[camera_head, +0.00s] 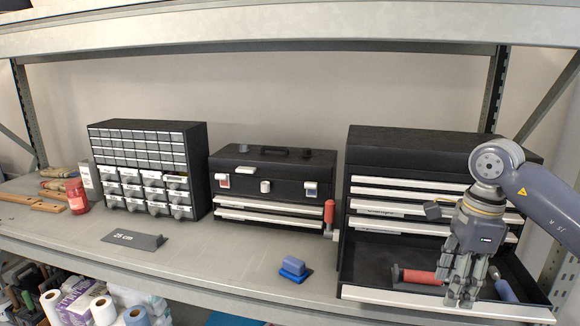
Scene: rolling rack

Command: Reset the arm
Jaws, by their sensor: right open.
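My right arm (545,195) comes in from the right edge. My right gripper (461,290) points down over the pulled-out bottom drawer (375,265) of the black tool chest (400,150) and is open. A red-handled tool (420,277) lies in the drawer just left of the fingers, and a blue-handled tool (503,287) lies just right of them. I see nothing held between the fingers, though the gripper hides part of the drawer. Whether the fingertips touch the drawer front cannot be told. My left gripper is not in view.
A black toolbox (270,165) and a small-drawer cabinet (150,135) stand to the left on the grey shelf (215,258). A blue block-like item (294,268), a dark plate (133,239) and a red jar (77,198) are on it too. Rack posts (494,90) stand behind the chest.

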